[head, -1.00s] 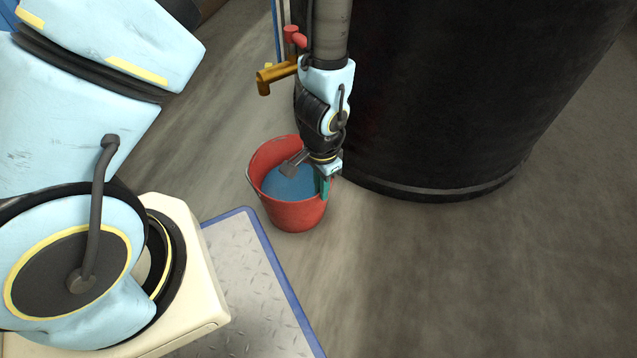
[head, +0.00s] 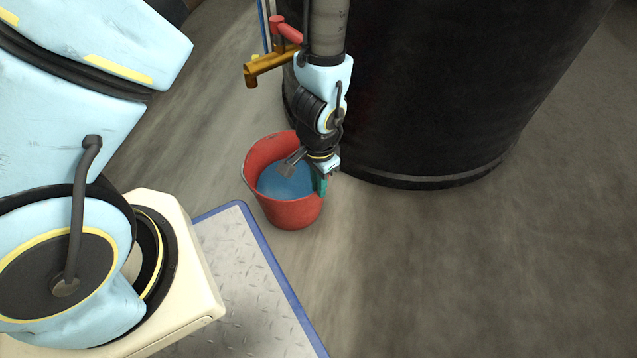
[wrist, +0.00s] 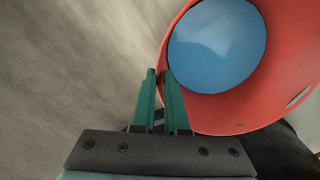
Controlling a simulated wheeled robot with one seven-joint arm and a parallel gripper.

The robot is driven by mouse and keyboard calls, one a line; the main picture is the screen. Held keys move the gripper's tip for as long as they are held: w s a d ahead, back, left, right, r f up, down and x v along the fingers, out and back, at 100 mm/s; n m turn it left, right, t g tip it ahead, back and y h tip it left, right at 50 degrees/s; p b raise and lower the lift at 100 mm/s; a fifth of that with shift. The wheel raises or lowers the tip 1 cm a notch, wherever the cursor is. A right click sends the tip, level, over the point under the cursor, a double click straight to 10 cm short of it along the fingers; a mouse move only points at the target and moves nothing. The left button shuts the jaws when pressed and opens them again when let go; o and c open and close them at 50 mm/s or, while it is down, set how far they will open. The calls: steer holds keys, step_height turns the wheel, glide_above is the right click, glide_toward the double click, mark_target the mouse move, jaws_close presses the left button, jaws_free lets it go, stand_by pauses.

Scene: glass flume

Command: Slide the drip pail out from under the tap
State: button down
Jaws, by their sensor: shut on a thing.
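The red drip pail (head: 292,213) stands on the floor, with blue water (head: 285,179) in it. The brass tap (head: 268,65) with a red handle shows above it and a little to the left, at the black tank. My gripper (head: 320,184) points down at the pail's right side, shut on its rim. In the wrist view, the green fingertips (wrist: 160,76) meet at the edge of the pail (wrist: 230,112), whose far part is cut off by the frame. I cannot tell whether the spout is still directly over the pail.
The big black tank (head: 430,90) stands close behind and right of my gripper. A blue-edged tread plate (head: 250,275) lies near the pail's front left. Bare grey floor (head: 440,280) is open to the front right.

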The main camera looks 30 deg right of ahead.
steer(key=shift+s, duration=0.3)
steer(key=s+d+p, duration=0.2)
steer(key=s+d, duration=0.1)
steer(key=s, duration=1.2)
steer(key=shift+d+p, duration=0.3)
steer(key=shift+d, duration=0.05)
stand_by(1.9)
steer(key=shift+s, duration=0.1)
steer(key=c, duration=0.9)
jaws_free()
steer(key=shift+o, duration=0.2)
steer(key=shift+a, duration=0.1)
step_height(320, 180, up, 11)
steer(key=p, duration=0.4)
steer(key=shift+p, duration=0.3)
steer(key=shift+f, duration=0.1)
